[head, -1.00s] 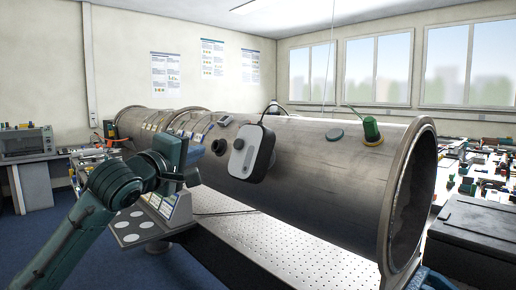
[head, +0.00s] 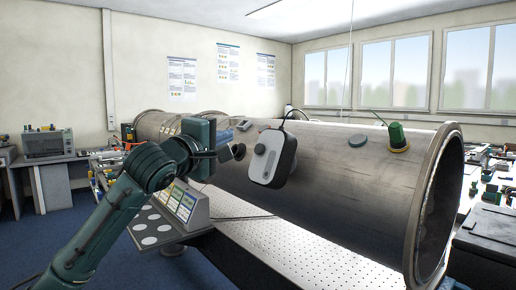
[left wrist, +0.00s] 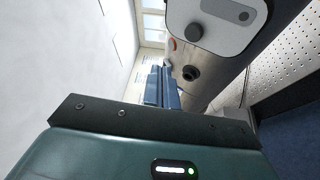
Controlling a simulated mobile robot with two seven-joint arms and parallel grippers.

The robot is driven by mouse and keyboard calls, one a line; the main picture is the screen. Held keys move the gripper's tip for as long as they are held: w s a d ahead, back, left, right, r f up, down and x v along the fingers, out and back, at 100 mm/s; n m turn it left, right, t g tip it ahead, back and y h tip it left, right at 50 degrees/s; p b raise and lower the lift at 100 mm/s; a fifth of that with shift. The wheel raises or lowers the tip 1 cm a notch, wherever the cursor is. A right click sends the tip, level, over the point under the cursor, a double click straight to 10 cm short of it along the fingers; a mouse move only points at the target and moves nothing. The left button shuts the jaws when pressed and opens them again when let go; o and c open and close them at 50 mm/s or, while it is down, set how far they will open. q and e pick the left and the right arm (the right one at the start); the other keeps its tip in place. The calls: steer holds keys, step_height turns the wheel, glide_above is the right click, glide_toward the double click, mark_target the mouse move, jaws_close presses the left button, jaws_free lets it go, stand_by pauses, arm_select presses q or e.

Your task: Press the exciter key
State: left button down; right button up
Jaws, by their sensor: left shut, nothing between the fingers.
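A white and grey box (head: 272,157) with a dark slot and a dark round knob (head: 260,149) is mounted on the side of the large metal pipe (head: 345,185). It also shows at the top right of the left wrist view (left wrist: 222,22). I cannot tell for certain which part is the exciter key. A sloped console (head: 190,207) with coloured panels stands below my left arm, in front of the pipe. My left gripper (head: 222,155) is shut and empty, left of the box and apart from it. Its blue fingers show in the left wrist view (left wrist: 162,72).
A black round fitting (head: 238,151) sticks out from the pipe near my left gripper. A green fitting (head: 396,136) and a grey disc (head: 357,140) sit on top of the pipe. A perforated white tabletop (head: 290,255) lies in front. A dark case (head: 490,240) stands at right.

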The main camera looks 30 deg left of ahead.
arm_select(q)
steer(key=w+d+f, duration=0.2)
steer(key=w, duration=0.3)
steer(key=shift+f, duration=0.15)
steer(key=shift+w+d+p, duration=0.1)
steer(key=shift+w+p, duration=0.1)
steer(key=shift+p, duration=0.1)
stand_by(1.7)
steer(key=shift+w+d+f, duration=0.1)
steer(key=shift+w+f, duration=0.05)
steer(key=shift+w, duration=0.1)
steer(key=shift+w+d+f, duration=0.15)
steer(key=shift+w, duration=0.2)
stand_by(0.9)
steer(key=shift+s+a+r, duration=0.25)
steer(key=shift+s+r, duration=0.05)
steer(key=shift+s, duration=0.35)
steer(key=shift+s+a+r+p, duration=0.1)
steer(key=shift+s+a+r, duration=0.2)
steer(key=shift+s, duration=0.45)
steer(key=shift+s+a+r+p, duration=0.1)
steer(key=shift+s+a+r, duration=0.25)
steer(key=shift+s, duration=0.35)
steer(key=shift+s+a+r+p, duration=0.1)
steer(key=shift+s+a+r, duration=0.2)
steer(key=shift+s, duration=0.45)
